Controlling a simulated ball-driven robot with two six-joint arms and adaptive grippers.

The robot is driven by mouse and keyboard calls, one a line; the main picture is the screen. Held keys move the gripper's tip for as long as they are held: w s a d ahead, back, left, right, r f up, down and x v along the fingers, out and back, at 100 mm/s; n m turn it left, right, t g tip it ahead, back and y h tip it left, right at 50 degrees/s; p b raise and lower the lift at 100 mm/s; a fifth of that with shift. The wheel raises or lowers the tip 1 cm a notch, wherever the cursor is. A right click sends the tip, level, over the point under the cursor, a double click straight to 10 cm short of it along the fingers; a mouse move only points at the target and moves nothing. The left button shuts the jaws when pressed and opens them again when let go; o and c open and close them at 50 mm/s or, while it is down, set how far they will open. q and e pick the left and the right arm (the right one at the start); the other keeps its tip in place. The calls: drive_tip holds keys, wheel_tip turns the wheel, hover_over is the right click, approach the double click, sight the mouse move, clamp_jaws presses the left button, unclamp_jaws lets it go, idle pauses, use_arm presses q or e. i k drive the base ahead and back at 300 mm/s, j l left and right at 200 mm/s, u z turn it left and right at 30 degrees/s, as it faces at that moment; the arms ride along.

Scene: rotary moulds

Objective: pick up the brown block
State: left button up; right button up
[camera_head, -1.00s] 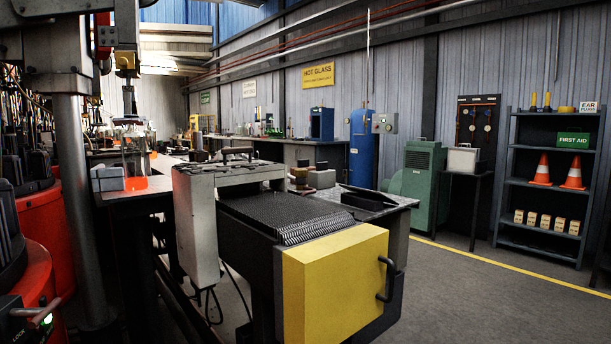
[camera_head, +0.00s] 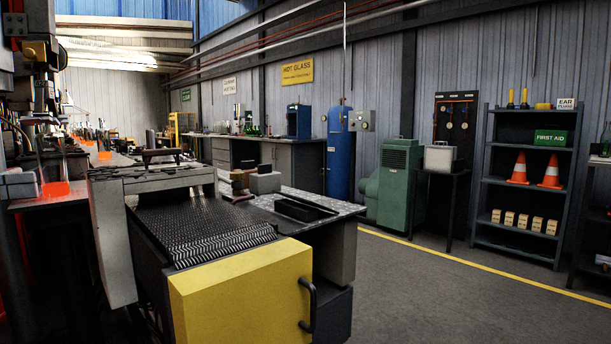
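A small brown block (camera_head: 238,176) appears on the metal-topped table behind the conveyor, next to a grey block (camera_head: 265,183). It seems to rest on or against other small brownish pieces, and its exact outline is hard to tell at this distance. A dark brown, handle-like piece (camera_head: 161,156) sits on top of the grey frame over the conveyor. Neither of my grippers shows in the head view.
A conveyor with a dark ribbed belt (camera_head: 200,222) and a yellow end box (camera_head: 243,293) stands close in front. A black tray (camera_head: 305,208) lies on the table (camera_head: 336,205). Open floor (camera_head: 430,300) lies to the right, before a shelf (camera_head: 519,221) with cones.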

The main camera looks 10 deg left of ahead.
sight(248, 167)
drive_tip(key=i+l+z, duration=0.8)
drive_tip(key=i+z, duration=0.15)
drive_tip(key=i, duration=0.15)
drive_tip(key=i+u, duration=0.25)
drive_tip(key=i, duration=0.25)
drive_tip(key=i+l+u, duration=0.3)
drive_tip(key=i, duration=0.2)
drive_tip(key=i+u, duration=0.2)
drive_tip(key=u, duration=0.25)
drive_tip(key=i+u, duration=0.2)
drive_tip(key=u, duration=0.25)
drive_tip(key=i+u, duration=0.25)
drive_tip(key=u, duration=0.2)
drive_tip(key=i+l+u, duration=0.15)
drive_tip(key=u, duration=0.25)
drive_tip(key=i+l+u, duration=0.15)
drive_tip(key=u, duration=0.3)
